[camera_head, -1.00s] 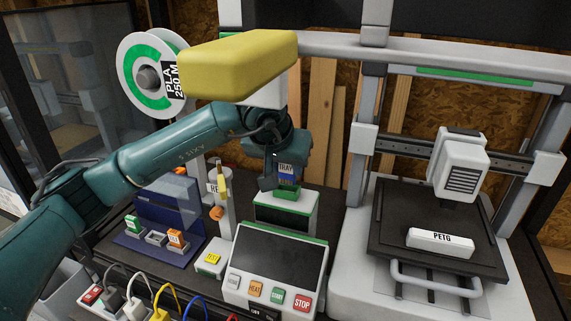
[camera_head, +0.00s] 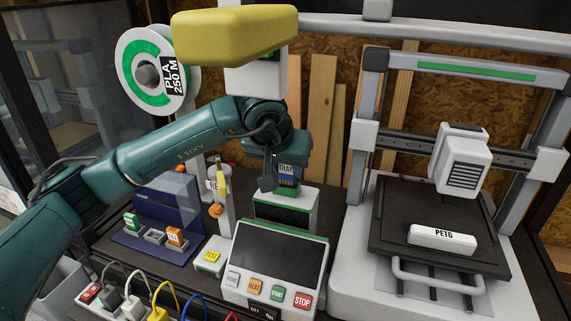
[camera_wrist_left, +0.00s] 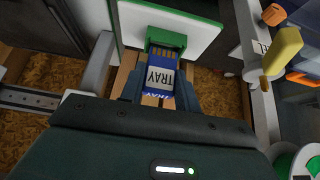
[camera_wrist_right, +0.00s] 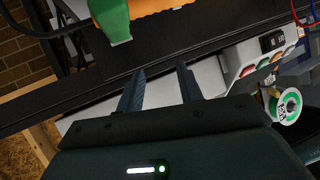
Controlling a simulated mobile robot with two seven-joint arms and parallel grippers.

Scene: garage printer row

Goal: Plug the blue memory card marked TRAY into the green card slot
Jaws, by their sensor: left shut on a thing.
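The blue memory card marked TRAY (camera_head: 286,169) is upright in my left gripper (camera_head: 282,182), over the green card slot (camera_head: 288,192). The green slot sits on a white box with a dark front. In the left wrist view the card (camera_wrist_left: 160,78) is between my left fingers, its gold contacts facing the green slot (camera_wrist_left: 170,28). The contacts show, with their tip at or close to the slot's dark mouth; I cannot tell whether they touch. My right gripper (camera_wrist_right: 160,90) shows only in its wrist view, fingers apart and empty.
A dark-screened control panel (camera_head: 275,258) stands in front of the slot box. A blue rack (camera_head: 160,245) with green and orange cards is at left. A printer (camera_head: 440,240) stands at right. A yellow block (camera_head: 235,35) overhangs the arm. Coloured cables run along the front left.

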